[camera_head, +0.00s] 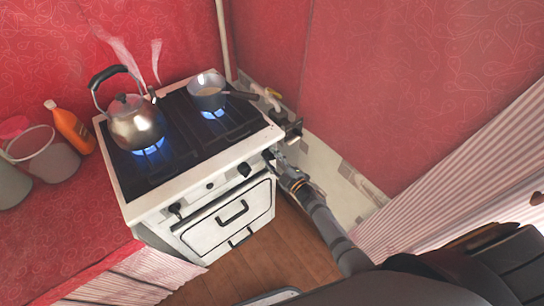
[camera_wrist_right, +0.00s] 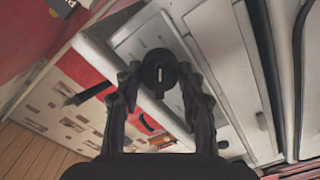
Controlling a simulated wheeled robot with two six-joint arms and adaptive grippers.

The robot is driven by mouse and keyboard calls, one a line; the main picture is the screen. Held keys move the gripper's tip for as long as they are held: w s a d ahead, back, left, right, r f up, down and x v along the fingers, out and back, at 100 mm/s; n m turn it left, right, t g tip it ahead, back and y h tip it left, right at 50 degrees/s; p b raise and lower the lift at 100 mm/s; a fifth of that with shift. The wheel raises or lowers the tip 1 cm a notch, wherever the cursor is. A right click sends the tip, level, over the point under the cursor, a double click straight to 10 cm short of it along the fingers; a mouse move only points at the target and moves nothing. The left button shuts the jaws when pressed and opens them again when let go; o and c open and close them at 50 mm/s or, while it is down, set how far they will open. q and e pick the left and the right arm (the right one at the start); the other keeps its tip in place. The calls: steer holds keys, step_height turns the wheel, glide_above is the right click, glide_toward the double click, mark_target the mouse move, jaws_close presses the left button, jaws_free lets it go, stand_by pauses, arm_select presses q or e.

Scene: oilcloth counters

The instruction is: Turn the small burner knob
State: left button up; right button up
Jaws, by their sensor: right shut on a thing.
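The white stove (camera_head: 160,206) has black knobs along its front panel. One knob (camera_head: 175,209) is at the left end, a tiny one (camera_head: 210,186) sits in the middle and another (camera_head: 244,170) is right of it. My right gripper (camera_head: 270,156) is at the right end of the panel. In the right wrist view, a round black knob (camera_wrist_right: 159,72) with a white mark lies between the fingers of this gripper (camera_wrist_right: 158,76), which is shut on it. In the head view my gripper mostly hides that knob. My left gripper is not in view.
A steel kettle (camera_head: 137,127) and a small saucepan (camera_head: 208,92) stand over lit blue flames. An orange bottle (camera_head: 69,127) and a pale bucket (camera_head: 45,155) are on the red counter (camera_head: 60,218) at the left. A red wall is behind the stove.

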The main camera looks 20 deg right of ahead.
steer(key=shift+m, duration=0.7)
steer(key=shift+p, duration=0.3)
steer(key=o, duration=1.2)
steer(key=shift+c, duration=0.2)
steer(key=v, duration=1.2)
